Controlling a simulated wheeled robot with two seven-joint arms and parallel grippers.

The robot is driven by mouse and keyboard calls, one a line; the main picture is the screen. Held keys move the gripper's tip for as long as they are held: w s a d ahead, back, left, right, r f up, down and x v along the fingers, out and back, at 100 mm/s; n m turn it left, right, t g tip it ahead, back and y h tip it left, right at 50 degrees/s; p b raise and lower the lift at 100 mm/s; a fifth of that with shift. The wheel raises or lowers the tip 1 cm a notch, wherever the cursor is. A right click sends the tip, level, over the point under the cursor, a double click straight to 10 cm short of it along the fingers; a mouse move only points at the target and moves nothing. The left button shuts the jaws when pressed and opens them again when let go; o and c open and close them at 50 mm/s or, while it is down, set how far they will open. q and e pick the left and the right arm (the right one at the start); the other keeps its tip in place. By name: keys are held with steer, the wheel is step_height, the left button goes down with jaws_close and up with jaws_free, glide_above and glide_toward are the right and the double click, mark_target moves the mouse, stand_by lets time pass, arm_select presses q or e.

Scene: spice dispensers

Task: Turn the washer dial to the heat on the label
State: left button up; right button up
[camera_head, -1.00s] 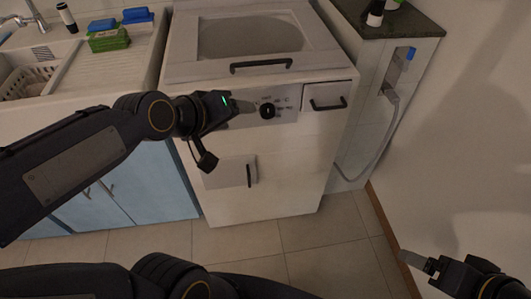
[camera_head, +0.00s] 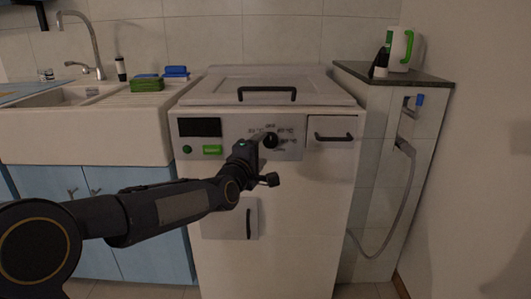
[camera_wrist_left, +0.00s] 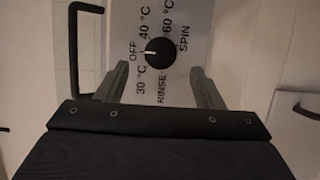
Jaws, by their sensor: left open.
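The washer (camera_head: 325,210) stands in the middle of the head view. Its black round dial (camera_head: 270,141) sits on the grey panel, ringed by printed settings. The left wrist view shows the dial (camera_wrist_left: 159,51) closer, with OFF, 30, 40 and 60 °C, SPIN and RINSE around it. A small white mark on the dial faces OFF. My left gripper (camera_head: 254,148) is just left of and below the dial. In the wrist view its open fingers (camera_wrist_left: 161,82) lie on either side below the dial, apart from it. No readable heat label shows elsewhere. My right gripper is out of view.
A dark display (camera_head: 199,127) and a green-lit rectangle (camera_head: 212,150) are left of the dial. A drawer handle (camera_head: 333,137) is to its right and the lid handle (camera_head: 267,94) above.

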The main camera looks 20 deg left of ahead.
mark_target(269, 142)
arm_select(q)
steer(key=w, duration=0.5)
steer(key=shift+d, duration=0.3)
steer(key=c, duration=1)
